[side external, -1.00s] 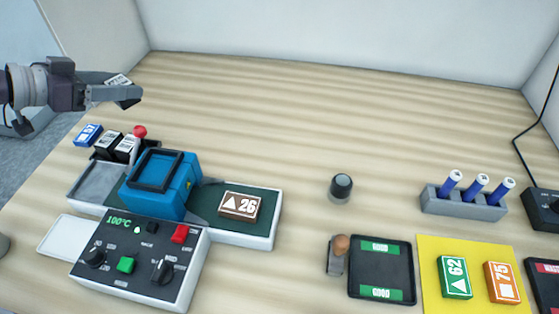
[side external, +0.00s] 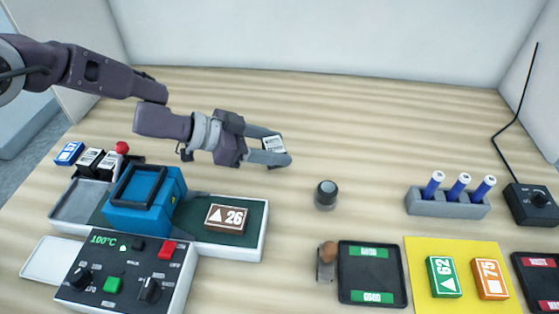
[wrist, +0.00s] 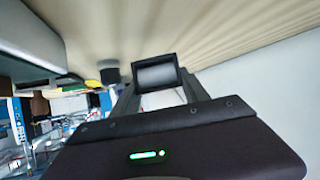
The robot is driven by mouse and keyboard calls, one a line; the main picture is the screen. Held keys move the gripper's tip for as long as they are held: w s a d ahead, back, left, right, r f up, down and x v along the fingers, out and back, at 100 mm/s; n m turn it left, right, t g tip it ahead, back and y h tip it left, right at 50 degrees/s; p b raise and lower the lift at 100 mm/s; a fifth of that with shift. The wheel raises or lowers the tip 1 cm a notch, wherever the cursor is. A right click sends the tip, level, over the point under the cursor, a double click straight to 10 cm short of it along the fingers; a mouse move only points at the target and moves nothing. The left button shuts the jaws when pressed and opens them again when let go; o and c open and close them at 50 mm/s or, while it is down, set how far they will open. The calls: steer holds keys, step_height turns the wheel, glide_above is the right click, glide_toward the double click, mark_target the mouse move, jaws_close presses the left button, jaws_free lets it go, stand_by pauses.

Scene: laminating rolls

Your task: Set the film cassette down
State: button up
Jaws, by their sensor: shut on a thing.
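My gripper (side external: 279,154) is shut on the film cassette (side external: 273,143), a small dark block with a white printed label. It holds the cassette above the bare table, to the upper right of the blue laminating machine (side external: 148,205). The cassette also shows as a dark box between the fingers in the wrist view (wrist: 157,75). The near finger hides its lower part in the side view.
Black cassettes with white labels (side external: 91,161) stand at the left, beside a blue-and-white block (side external: 69,153). A dark round knob (side external: 326,193) stands mid-table. The table behind is clear.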

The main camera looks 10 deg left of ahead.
steer(key=shift+f, duration=1.85)
steer(key=o, duration=1.6)
steer(key=shift+f, duration=0.15)
steer(key=v, duration=0.4)
steer(key=shift+a+r, duration=0.25)
steer(key=shift+r, duration=0.05)
step_height(320, 180, up, 7)
steer(key=shift+a, duration=0.15)
steer(key=shift+s+r, duration=0.15)
